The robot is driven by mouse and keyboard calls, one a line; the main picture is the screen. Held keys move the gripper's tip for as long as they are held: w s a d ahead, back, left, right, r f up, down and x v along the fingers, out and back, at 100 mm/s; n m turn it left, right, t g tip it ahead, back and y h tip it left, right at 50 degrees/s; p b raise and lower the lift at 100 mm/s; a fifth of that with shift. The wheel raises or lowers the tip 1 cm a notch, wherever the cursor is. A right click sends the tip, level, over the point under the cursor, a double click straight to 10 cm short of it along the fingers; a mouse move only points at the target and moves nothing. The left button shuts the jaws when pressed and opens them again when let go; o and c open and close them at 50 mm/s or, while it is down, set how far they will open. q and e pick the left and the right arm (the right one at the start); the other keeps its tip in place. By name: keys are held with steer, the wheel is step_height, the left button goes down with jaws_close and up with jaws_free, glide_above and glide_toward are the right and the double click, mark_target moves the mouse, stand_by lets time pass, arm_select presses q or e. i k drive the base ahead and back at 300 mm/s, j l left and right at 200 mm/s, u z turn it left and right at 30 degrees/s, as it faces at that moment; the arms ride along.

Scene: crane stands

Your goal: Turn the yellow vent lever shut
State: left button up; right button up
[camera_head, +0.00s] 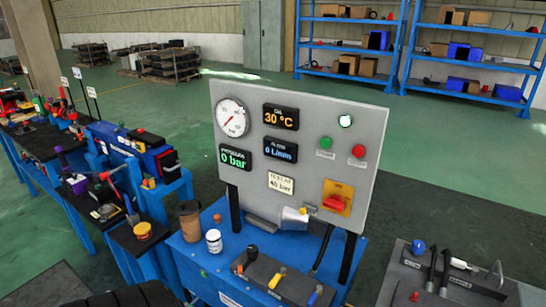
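The yellow vent lever (277,278) appears to be the small yellow handle in the middle of a dark grey valve block on the blue stand (190,257). It points up and to the right. A black lever with an orange part (247,258) is at its left and a blue lever (314,296) at its right. The picture is too small to tell whether the vent is open or shut. Neither of my grippers shows in the head view.
A grey gauge panel (300,105) stands behind the block, its pressure display (235,158) reading 0 bar. A brown cup (189,222) and white jar (214,241) are left of the block. A dark bench (455,285) with tools is at right. A cluttered blue bench (75,210) is left.

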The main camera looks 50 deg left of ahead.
mark_target(274, 282)
steer(key=u, duration=1.55)
steer(key=l+z, duration=0.25)
steer(key=l, duration=0.2)
